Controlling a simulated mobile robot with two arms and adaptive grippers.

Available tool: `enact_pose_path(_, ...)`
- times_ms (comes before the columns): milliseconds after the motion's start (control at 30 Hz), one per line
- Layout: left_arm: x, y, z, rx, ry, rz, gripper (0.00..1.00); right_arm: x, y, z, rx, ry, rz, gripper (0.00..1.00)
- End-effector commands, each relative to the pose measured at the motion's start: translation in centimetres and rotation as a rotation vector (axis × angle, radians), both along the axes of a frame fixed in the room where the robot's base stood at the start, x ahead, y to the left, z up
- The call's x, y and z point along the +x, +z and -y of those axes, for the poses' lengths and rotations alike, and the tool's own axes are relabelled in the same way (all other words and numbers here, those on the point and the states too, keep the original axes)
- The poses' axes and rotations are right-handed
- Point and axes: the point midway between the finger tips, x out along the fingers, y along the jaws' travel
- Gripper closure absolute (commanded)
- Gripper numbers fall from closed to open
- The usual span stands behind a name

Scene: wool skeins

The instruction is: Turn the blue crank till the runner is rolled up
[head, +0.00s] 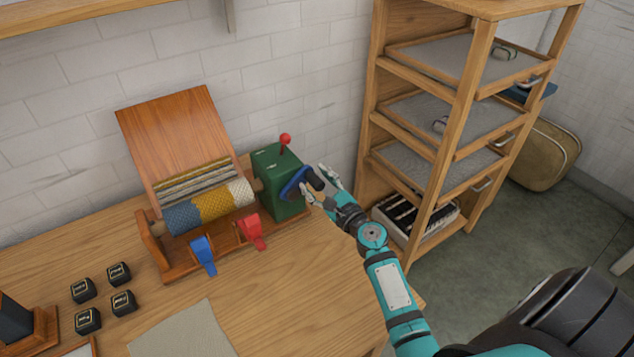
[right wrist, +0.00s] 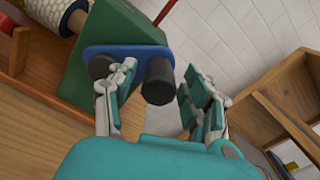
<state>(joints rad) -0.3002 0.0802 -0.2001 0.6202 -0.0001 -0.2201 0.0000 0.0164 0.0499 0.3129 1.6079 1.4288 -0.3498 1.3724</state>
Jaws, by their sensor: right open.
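The blue crank (head: 293,182) is on the right side of a green box (head: 276,165). It also shows in the right wrist view (right wrist: 128,52), with a dark knob (right wrist: 158,82) at one end. My right gripper (head: 322,183) is open, with its fingers on either side of the dark knob; contact cannot be told. The fingers also show in the right wrist view (right wrist: 160,100). The runner (head: 208,206), blue, yellow and white, is wound on a roller, and a grey striped part (head: 195,180) lies behind it. My left gripper is not in view.
A red-tipped lever (head: 285,140) stands on the green box. Blue (head: 203,254) and red (head: 251,232) levers sit in front of the roller. Several small black blocks (head: 119,273) and a grey mat (head: 182,334) lie on the table (head: 290,290). A wooden shelf (head: 433,215) stands right of my right gripper.

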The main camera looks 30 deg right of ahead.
Motion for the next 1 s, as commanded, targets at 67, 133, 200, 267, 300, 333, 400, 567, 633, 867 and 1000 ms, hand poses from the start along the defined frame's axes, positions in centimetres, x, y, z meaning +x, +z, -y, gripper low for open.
enact_pose_path(67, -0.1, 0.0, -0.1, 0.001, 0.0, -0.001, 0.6, -0.1, -0.1, 0.0, 0.0, 0.001, -0.001, 0.49)
enact_pose_path(133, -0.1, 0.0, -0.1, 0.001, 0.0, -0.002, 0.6, -0.4, -0.1, 0.0, 0.0, 0.001, -0.001, 0.49)
enact_pose_path(200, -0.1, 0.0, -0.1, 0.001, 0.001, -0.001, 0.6, -1.1, -0.1, 0.0, 0.0, 0.001, -0.003, 0.49)
enact_pose_path(267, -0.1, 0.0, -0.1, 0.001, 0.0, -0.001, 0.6, -2.0, -0.1, 0.0, 0.0, 0.001, -0.003, 0.49)
enact_pose_path(300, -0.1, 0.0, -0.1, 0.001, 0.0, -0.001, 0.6, -2.8, -0.2, 0.0, 0.0, 0.001, -0.004, 0.49)
enact_pose_path(333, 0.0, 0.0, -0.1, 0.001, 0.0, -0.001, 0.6, -3.4, -0.2, 0.1, 0.0, 0.0, -0.003, 0.49)
enact_pose_path(400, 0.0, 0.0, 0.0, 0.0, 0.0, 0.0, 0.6, -5.0, -0.2, 0.2, 0.0, -0.001, -0.004, 0.49)
enact_pose_path(567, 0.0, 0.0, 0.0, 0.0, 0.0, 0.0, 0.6, -8.4, -0.2, 0.3, 0.001, 0.0, -0.003, 0.49)
enact_pose_path(633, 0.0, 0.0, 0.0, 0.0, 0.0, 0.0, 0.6, -9.6, -0.1, 0.3, 0.001, -0.001, -0.003, 0.49)
enact_pose_path(867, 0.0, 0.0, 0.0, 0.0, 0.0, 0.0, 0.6, -11.8, 0.0, 0.4, 0.001, 0.0, -0.001, 0.49)
enact_pose_path(1000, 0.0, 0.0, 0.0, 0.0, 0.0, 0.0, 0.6, -12.1, 0.0, 0.5, 0.001, 0.0, 0.0, 0.49)
